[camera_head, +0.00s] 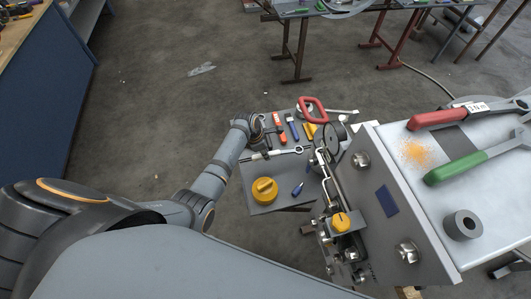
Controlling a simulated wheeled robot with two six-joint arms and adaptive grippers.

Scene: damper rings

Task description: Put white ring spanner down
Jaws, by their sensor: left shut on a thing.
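The white ring spanner (286,152) shows slim and pale, with its ring end to the right, over the small grey tool table. My left arm reaches in from the lower left. My left gripper (266,142) is over the table's upper left part, shut on the spanner's handle. The fingers are small and partly hidden here. I cannot tell whether the spanner touches the tabletop (232,192). My right gripper is not in view.
A yellow round object (264,190) and a small blue-handled tool (298,189) lie nearer on the table. Orange, blue and yellow tools (293,127) lie behind the spanner. A metal rig (400,205) with gauge and bolts stands close on the right.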

